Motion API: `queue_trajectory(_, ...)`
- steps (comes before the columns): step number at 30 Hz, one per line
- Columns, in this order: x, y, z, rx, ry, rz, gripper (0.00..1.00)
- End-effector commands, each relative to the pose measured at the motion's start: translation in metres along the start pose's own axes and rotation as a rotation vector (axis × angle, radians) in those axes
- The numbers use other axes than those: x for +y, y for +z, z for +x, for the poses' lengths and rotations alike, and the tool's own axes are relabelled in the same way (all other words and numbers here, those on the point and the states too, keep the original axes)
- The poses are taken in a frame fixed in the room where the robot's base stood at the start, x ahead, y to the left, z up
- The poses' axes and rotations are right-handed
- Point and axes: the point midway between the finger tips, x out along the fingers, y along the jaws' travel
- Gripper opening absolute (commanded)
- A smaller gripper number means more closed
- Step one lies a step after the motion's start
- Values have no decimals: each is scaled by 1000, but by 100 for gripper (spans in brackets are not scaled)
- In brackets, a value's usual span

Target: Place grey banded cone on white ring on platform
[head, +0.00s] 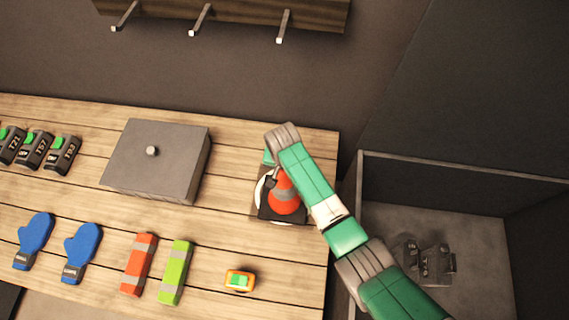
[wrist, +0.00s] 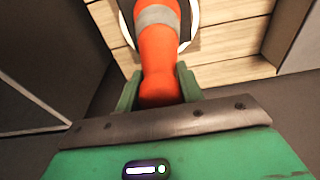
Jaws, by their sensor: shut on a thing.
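The orange cone with a grey band (head: 286,204) is upright on its dark square base at the right end of the wooden table, over the white ring (head: 260,190). My gripper (head: 277,178) is shut on the cone's upper part. In the wrist view, my gripper's green fingers (wrist: 158,88) are on either side of the cone (wrist: 157,52). Part of the white ring (wrist: 196,14) shows beyond it. The cone hides most of the ring and the platform under it. I cannot tell whether the base touches the ring.
A grey box with a knob (head: 155,175) stands left of the cone. Blue mitts (head: 82,253), an orange bar (head: 139,265), a lime bar (head: 175,272) and a small orange-green device (head: 239,281) lie in front. An open grey bin (head: 485,235) is at the right.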

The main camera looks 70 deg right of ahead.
Motion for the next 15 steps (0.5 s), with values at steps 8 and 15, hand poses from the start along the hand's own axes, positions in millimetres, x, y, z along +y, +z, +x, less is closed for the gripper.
queue_trajectory(8,0,2,19,2,-1,1,0)
queue_trajectory(15,0,2,19,2,-2,1,0)
